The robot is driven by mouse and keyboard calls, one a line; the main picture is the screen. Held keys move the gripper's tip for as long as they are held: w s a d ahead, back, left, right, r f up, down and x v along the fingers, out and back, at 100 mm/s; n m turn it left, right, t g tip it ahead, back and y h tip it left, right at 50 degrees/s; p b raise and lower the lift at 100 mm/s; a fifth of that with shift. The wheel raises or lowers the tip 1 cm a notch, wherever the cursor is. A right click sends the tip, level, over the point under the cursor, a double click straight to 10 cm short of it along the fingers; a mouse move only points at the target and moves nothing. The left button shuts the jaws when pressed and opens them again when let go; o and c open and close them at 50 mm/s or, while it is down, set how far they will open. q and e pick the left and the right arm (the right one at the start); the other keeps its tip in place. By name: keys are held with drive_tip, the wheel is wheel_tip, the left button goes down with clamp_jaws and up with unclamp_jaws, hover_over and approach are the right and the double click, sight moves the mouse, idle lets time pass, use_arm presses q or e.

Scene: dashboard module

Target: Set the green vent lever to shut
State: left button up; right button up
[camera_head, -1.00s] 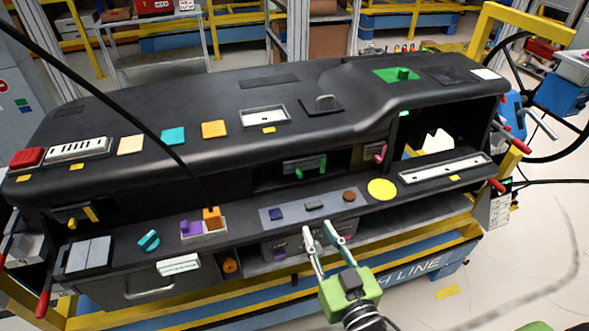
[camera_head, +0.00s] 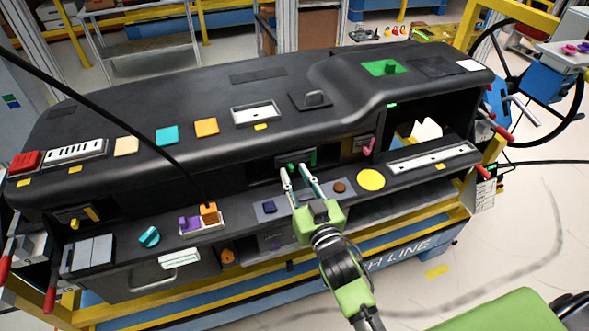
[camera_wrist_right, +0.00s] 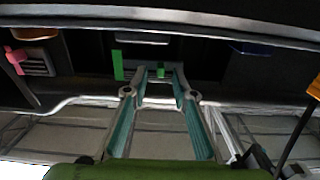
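The green vent lever (camera_head: 291,166) is a small green knob on the dark vent unit in the recess under the dashboard's top. In the right wrist view the lever (camera_wrist_right: 161,71) shows between the fingertips, with a gap on each side. A green upright strip (camera_wrist_right: 117,64) is beside it; in the head view this strip (camera_head: 313,157) is right of the lever. My right gripper (camera_head: 295,169) is open, with its fingers pointing into the recess at the lever. Whether a finger touches the lever cannot be told. My left gripper is not in view.
The dashboard's top (camera_head: 205,95) overhangs the recess. A pink lever (camera_head: 368,146) is to the right. The ledge below holds a blue button (camera_head: 269,207), a brown button (camera_head: 339,187) and a yellow disc (camera_head: 371,180). A black cable crosses the left side.

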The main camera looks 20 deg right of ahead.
sight(278, 166)
drive_tip(key=shift+w, duration=0.5)
clamp_jaws()
drive_tip(key=shift+a, duration=0.1)
drive_tip(key=shift+a, duration=1.4)
unclamp_jaws()
drive_tip(key=shift+d, duration=0.1)
